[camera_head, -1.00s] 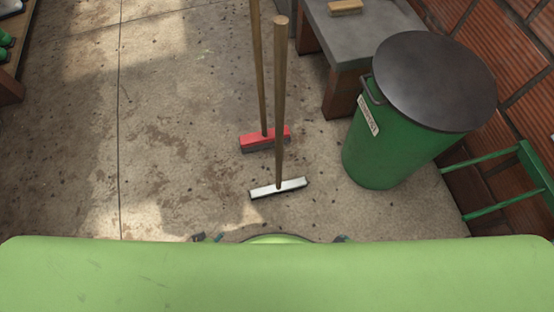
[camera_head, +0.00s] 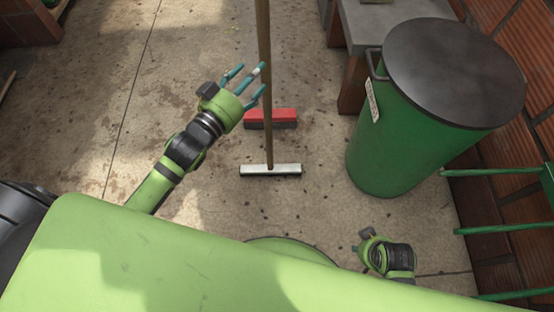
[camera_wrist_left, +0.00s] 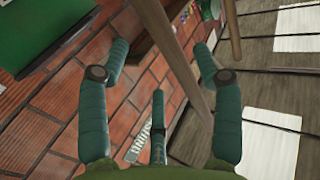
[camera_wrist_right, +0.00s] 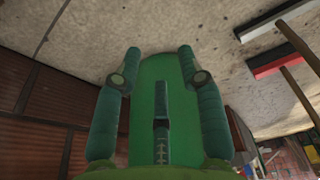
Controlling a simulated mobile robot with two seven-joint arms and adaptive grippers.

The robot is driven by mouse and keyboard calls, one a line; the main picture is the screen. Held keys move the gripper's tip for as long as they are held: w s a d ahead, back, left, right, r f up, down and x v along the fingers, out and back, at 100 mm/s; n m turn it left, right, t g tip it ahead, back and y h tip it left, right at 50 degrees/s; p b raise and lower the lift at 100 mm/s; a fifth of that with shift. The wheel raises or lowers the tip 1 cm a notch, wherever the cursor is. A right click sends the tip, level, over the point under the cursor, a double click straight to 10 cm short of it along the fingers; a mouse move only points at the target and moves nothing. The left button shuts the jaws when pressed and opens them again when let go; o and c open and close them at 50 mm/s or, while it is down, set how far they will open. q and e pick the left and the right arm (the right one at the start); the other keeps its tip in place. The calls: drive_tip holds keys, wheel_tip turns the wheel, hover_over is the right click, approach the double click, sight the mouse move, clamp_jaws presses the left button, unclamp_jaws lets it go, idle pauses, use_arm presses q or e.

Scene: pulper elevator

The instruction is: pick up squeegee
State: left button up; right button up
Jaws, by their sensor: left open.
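The squeegee has a pale metal head (camera_head: 283,170) with a dark lower edge and a long wooden handle (camera_head: 265,125). It stands on the floor with its handle up. My left gripper (camera_head: 250,77) is open just left of the handle, fingers pointing at it. In the left wrist view a wooden handle (camera_wrist_left: 178,62) runs diagonally between the spread fingers; contact cannot be told. My right gripper (camera_wrist_right: 158,55) is open and empty, low beside the bin in the head view. The squeegee head also shows at the top right of the right wrist view (camera_wrist_right: 280,18).
A red-headed brush (camera_head: 270,115) stands just behind the squeegee. A green bin (camera_head: 395,150) with a dark lid (camera_head: 455,72) is on the right, near a grey-topped bench (camera_head: 385,22). Green rails (camera_head: 495,230) line the brick wall.

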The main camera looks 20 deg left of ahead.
sight(267, 58)
use_arm(q)
drive_tip(key=b+x, duration=0.1)
drive_tip(key=x, duration=0.6)
drive_tip(key=shift+a, duration=0.15)
drive_tip(key=shift+s, duration=0.1)
use_arm(e)
drive_tip(key=r, duration=0.3)
drive_tip(key=shift+w+a+r, duration=0.1)
drive_tip(key=shift+w+r, duration=0.05)
drive_tip(key=shift+w, duration=0.2)
use_arm(q)
clamp_jaws()
drive_tip(key=shift+r, duration=0.15)
